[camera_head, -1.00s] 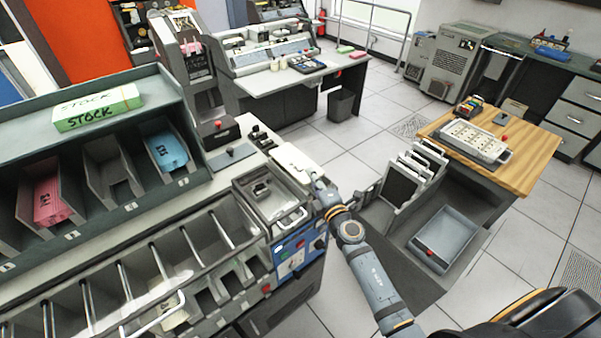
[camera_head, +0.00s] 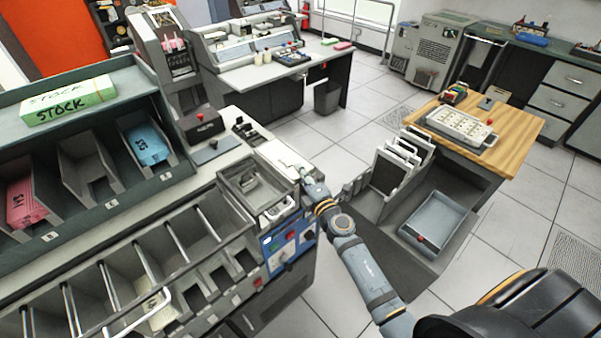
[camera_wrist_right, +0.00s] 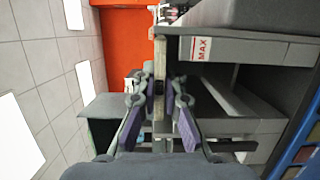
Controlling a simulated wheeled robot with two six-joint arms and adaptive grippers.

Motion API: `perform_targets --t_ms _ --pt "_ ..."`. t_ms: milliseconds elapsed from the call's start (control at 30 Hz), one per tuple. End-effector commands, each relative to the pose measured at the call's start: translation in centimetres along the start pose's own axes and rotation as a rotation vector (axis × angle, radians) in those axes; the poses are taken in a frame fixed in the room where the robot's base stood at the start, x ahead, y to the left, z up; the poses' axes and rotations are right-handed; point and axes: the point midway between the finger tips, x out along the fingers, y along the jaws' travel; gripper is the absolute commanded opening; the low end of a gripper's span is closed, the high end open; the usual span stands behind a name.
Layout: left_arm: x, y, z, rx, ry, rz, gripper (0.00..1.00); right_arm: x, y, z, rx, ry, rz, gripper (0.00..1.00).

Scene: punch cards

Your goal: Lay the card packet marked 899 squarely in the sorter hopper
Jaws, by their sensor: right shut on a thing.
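My right gripper (camera_head: 308,178) is shut on a pale card packet (camera_head: 283,157) beyond and to the right of the sorter hopper (camera_head: 238,199). The packet's mark is not readable. In the right wrist view the packet (camera_wrist_right: 160,85) shows as a narrow edge between the two fingers (camera_wrist_right: 160,110). The hopper is a grey metal tray with a clear inside and a light handle at its near right corner. In the wrist view a grey wall with a red MAX label (camera_wrist_right: 201,49) stands right of the fingers. My left gripper is out of view.
Left of the hopper, a rack holds a pink packet (camera_head: 25,200), a blue packet (camera_head: 148,146) and a green STOCK box (camera_head: 68,99). Sorter pockets with metal rods run along the front left. A wooden-topped table (camera_head: 520,130) and a grey tray (camera_head: 433,225) stand at the right.

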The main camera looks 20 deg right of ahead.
Motion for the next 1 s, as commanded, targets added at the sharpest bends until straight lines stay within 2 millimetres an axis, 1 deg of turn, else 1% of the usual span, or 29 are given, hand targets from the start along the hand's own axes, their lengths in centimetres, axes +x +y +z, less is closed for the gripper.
perform_targets --t_ms 100,467,567,1000 --pt "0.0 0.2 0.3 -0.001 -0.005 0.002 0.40 0.0 0.1 0.0 0.000 0.000 0.001 0.00" --pt "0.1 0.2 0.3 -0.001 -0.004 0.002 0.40 0.0 -0.1 0.0 0.001 0.000 0.001 0.00" --pt "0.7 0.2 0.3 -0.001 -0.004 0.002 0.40 0.0 -0.7 0.0 0.000 0.000 0.001 0.00" --pt "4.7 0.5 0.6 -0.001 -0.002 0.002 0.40 -0.1 -4.8 0.0 0.002 0.000 0.001 0.00"
